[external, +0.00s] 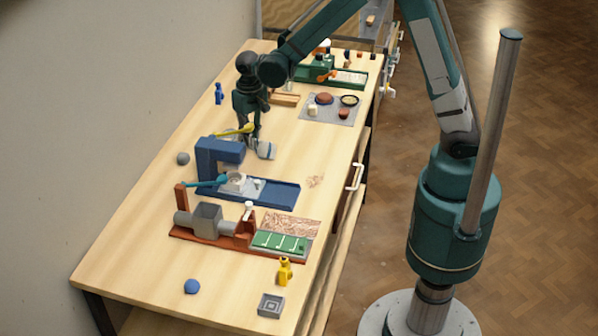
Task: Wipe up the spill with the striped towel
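My gripper (256,142) points down over the middle of the table, just behind the blue press. A small pale blue-grey piece (266,151) is right at its fingertips; it may be the striped towel, but stripes are too small to make out. I cannot tell whether the fingers are shut on it or only beside it. A faint reddish-brown blotch (315,181), which looks like the spill, lies on the wood near the front edge, right of the blue press and apart from my gripper.
The blue press (220,158) and a yellow-handled item (236,131) stand close to my gripper. A red-brown machine (208,220) is nearer, with a green board (280,242). A grey mat (318,112) with small dishes lies behind. Wood around the blotch is mostly clear.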

